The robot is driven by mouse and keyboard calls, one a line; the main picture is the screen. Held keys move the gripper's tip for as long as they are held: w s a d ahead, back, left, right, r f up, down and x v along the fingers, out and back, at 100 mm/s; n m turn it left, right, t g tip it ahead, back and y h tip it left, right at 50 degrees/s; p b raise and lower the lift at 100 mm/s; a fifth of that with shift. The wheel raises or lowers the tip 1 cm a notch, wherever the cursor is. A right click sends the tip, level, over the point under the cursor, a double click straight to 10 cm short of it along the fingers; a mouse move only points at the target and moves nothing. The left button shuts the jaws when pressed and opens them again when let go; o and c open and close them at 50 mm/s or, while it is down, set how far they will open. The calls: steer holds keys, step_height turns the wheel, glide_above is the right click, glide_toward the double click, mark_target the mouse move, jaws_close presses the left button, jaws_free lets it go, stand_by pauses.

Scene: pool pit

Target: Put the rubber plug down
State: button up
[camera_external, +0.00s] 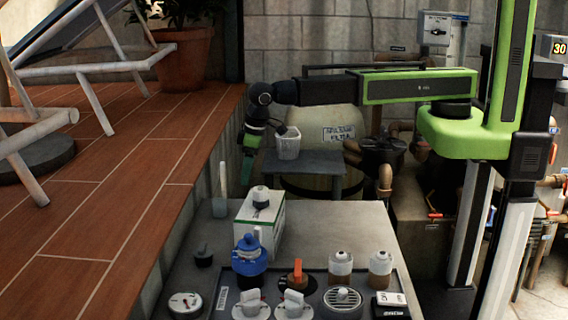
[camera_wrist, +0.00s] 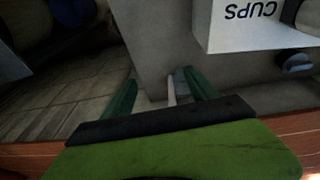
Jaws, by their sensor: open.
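A small dark piece with a short knob, which looks like the rubber plug (camera_external: 203,256), stands on the grey bench at its left side, left of the white box. In the wrist view the dark plug (camera_wrist: 295,62) shows at the right, beside the box. My gripper (camera_external: 247,165) hangs at the far end of the bench, well apart from the plug. In the wrist view its green fingers (camera_wrist: 162,88) are spread and nothing shows gripped between them.
The white box (camera_external: 259,225) bears a small capped item. A clear tube with a white stick (camera_external: 220,200) stands at the bench's far left corner. A panel of knobs and bottles (camera_external: 300,285) fills the front. The bench right of the box (camera_external: 340,222) is clear. A wooden deck (camera_external: 100,190) rises left.

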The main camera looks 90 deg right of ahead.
steer(key=s+d+g, duration=0.1)
steer(key=s+d, duration=0.7)
steer(key=d, duration=0.3)
steer(key=s+d+g, duration=0.1)
steer(key=s+d, duration=0.7)
steer(key=d, duration=0.3)
steer(key=shift+d+f+y, duration=0.25)
steer(key=shift+y, duration=0.15)
step_height(320, 180, down, 3)
steer(key=b, duration=0.3)
steer(key=shift+f, duration=0.1)
